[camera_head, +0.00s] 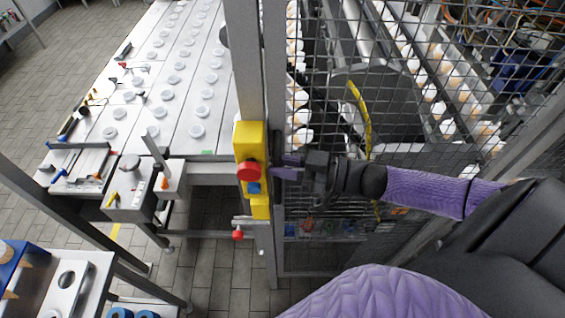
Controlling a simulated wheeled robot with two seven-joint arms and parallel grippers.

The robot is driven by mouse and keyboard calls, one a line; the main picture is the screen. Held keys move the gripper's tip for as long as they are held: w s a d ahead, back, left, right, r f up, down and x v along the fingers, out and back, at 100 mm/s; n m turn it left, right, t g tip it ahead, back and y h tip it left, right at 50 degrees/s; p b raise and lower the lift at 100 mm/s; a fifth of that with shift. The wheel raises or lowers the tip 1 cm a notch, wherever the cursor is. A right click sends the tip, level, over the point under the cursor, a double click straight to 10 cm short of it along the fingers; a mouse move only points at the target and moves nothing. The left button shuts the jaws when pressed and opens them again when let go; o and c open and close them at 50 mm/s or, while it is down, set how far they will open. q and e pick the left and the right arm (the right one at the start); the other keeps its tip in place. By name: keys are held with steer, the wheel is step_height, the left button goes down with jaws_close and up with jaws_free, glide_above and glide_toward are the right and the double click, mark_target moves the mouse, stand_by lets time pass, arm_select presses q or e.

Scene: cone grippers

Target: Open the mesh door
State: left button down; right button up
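The mesh door (330,60) is a grey framed panel of dark wire mesh on the right of the head view. Its left frame edge stands against a grey post (248,60), with no clear gap showing between them. A yellow box (247,140) with a red knob (248,170) and a blue button is fixed on the post. My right gripper (282,167) reaches in from the right, in front of the mesh, with its fingers at the door's edge beside the yellow box. Whether it grips a handle there is hidden. My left gripper is not in view.
A white worktable (170,100) with rows of white round caps and tools stands left of the post. Behind the mesh are more white parts on rails. A small bench (85,275) is at the lower left. Tiled floor (215,270) shows below the table.

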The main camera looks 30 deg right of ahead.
jaws_close()
stand_by(1.0)
